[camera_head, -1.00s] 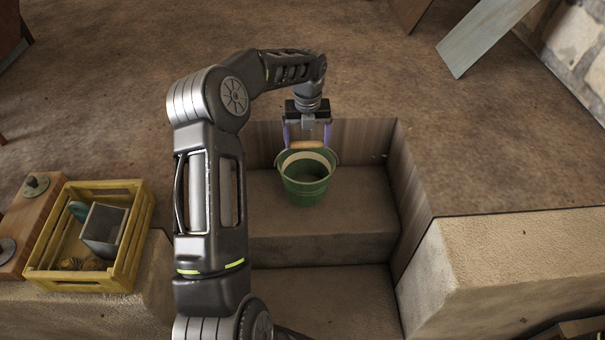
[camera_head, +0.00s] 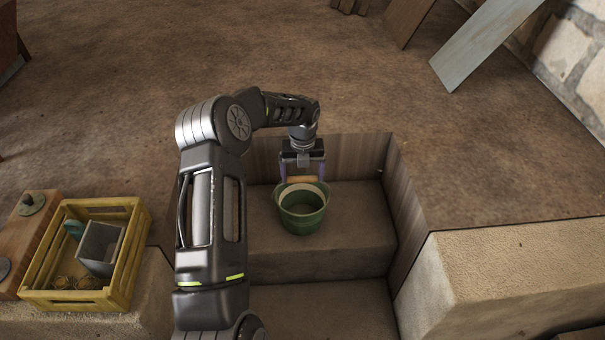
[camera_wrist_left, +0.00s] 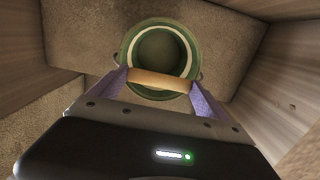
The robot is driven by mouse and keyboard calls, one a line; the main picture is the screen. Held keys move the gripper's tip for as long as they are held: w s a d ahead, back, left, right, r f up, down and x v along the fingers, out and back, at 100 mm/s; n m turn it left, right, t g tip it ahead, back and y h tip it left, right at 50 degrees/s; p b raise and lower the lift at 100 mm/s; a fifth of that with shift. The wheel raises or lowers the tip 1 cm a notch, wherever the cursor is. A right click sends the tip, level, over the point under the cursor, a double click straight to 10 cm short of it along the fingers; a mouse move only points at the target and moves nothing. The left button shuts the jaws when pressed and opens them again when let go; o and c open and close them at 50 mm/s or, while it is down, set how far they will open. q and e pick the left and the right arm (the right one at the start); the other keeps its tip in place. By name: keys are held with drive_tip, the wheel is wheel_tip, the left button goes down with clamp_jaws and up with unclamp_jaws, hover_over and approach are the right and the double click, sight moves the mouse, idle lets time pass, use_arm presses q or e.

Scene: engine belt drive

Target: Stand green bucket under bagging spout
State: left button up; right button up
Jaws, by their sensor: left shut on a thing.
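The green bucket (camera_head: 302,212) has a cream band inside its rim and looks empty. It is over the upper step of the wood-lined recess; I cannot tell whether its base touches the step. My left gripper (camera_head: 302,178) is shut on the bucket's wooden handle grip, above the rim's far side. In the left wrist view the bucket (camera_wrist_left: 158,58) is beyond the handle grip (camera_wrist_left: 160,80), which lies between the purple fingers. No bagging spout can be made out. My right gripper is not in view.
The recess has wooden walls (camera_head: 405,190) close on the right and behind, with a lower step (camera_head: 330,305) in front. A yellow crate (camera_head: 75,300) with a grey box stands at left. A stone-coloured block (camera_head: 510,260) is at right.

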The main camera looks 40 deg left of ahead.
use_arm(q)
drive_tip(key=shift+f, duration=0.1)
drive_tip(key=o, duration=1.9)
wheel_tip(320, 180, up, 12)
drive_tip(key=shift+s+d+b, duration=0.3)
